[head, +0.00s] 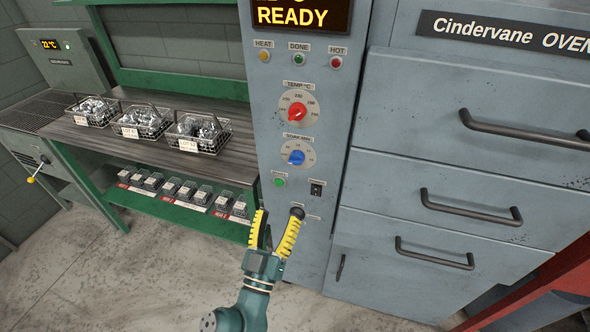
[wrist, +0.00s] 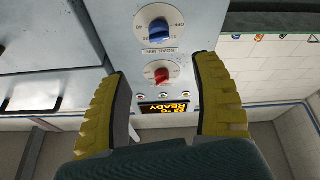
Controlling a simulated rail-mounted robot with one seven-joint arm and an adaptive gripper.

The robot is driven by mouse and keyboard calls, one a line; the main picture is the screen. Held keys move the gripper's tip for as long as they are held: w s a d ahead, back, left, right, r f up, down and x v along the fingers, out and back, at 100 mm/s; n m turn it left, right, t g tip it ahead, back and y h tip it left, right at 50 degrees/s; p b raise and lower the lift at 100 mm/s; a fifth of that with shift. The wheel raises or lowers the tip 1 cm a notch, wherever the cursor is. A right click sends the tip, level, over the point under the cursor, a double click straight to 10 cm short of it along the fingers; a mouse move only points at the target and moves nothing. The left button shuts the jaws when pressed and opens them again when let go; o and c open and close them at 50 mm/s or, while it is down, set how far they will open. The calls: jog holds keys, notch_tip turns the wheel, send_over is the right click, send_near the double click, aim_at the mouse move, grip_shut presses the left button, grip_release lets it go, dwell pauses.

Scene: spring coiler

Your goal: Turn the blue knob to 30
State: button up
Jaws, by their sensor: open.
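The blue knob (head: 297,157) sits on a round pale dial on the grey oven control panel, below the red knob (head: 298,112). Its dial marks are too small to read surely. In the wrist view the blue knob (wrist: 159,31) shows upside down near the top, with the red knob (wrist: 161,75) beneath it. My gripper (head: 276,220) has yellow ribbed fingers, spread apart and empty, below the blue knob in the head view. In the wrist view the open fingers (wrist: 165,100) stand either side of the panel, and nothing is between them in grasp.
The panel also has a green button (head: 279,181), a black switch (head: 316,188) and a display reading READY (head: 292,17). Oven drawers with protruding dark handles (head: 470,206) stand to the right. A bench with wire baskets (head: 141,123) stands to the left.

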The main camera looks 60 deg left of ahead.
aim_at(294, 164)
jog(key=p+x, duration=0.1)
jog(key=x, duration=1.4)
jog(key=shift+w+d, duration=0.1)
grip_shut()
